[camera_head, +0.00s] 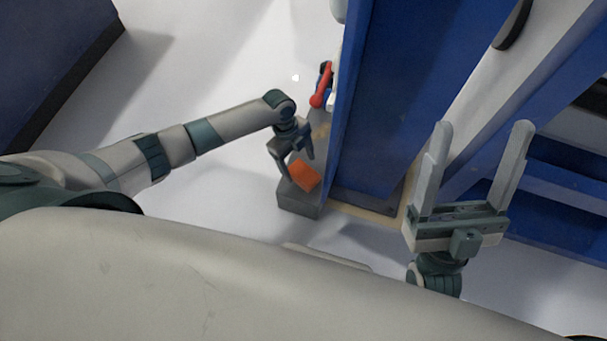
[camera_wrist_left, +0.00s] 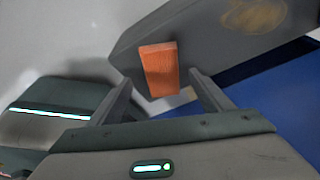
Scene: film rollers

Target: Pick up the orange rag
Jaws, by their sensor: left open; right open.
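The orange rag (camera_head: 304,176) lies on top of a grey block-shaped stand (camera_head: 298,201) near its front end, beside the blue machine. It also shows in the left wrist view (camera_wrist_left: 160,70) as a small folded orange rectangle. My left gripper (camera_head: 294,164) is open above the rag, and in the left wrist view the rag appears between and beyond its two fingers (camera_wrist_left: 160,92). I see no clear contact between fingers and rag. My right gripper (camera_head: 481,152) is open and empty at the right, in front of the blue machine.
A tall blue machine panel (camera_head: 388,100) stands right beside the grey stand. A red-handled object (camera_head: 320,88) sits at the stand's far end. Blue and light beams (camera_head: 480,110) lie behind my right gripper.

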